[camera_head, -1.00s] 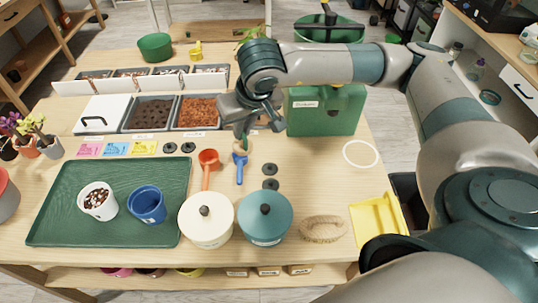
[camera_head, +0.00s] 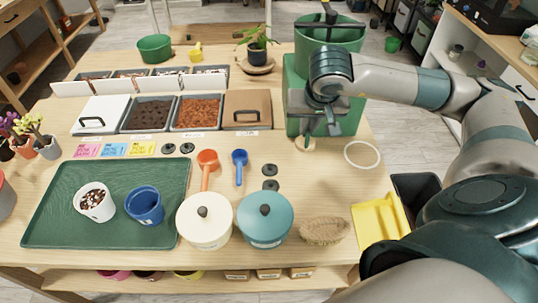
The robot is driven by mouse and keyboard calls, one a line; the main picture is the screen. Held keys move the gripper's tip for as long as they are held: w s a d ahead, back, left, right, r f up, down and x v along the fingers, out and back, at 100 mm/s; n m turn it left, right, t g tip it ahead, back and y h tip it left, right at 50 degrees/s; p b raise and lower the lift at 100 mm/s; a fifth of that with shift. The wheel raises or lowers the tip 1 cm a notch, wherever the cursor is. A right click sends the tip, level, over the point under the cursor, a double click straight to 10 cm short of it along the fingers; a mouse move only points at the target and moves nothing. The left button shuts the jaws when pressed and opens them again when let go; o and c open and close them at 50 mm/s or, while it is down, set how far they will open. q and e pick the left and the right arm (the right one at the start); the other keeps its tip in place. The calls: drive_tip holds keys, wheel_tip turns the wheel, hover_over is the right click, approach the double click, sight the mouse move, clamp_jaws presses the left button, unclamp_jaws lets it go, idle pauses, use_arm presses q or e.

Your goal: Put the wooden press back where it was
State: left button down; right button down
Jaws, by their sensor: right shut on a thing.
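My right gripper (camera_head: 309,124) is shut on the wooden press (camera_head: 305,144). Only the press's pale round bottom shows below the fingers; the rest is hidden by the gripper. I cannot tell exactly how high the press is above the tabletop. My left gripper is not in view.
The ring outline is empty. A yellow dustpan (camera_head: 380,224), a brush (camera_head: 324,231), a teal lidded pot (camera_head: 265,218) and a cream lidded pot (camera_head: 205,221) stand nearer. Orange (camera_head: 207,165) and blue (camera_head: 239,165) scoops lie left. Table between brush and ring is clear.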

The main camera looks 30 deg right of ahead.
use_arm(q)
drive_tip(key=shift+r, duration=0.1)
use_arm(e)
drive_tip(key=shift+w, duration=0.15)
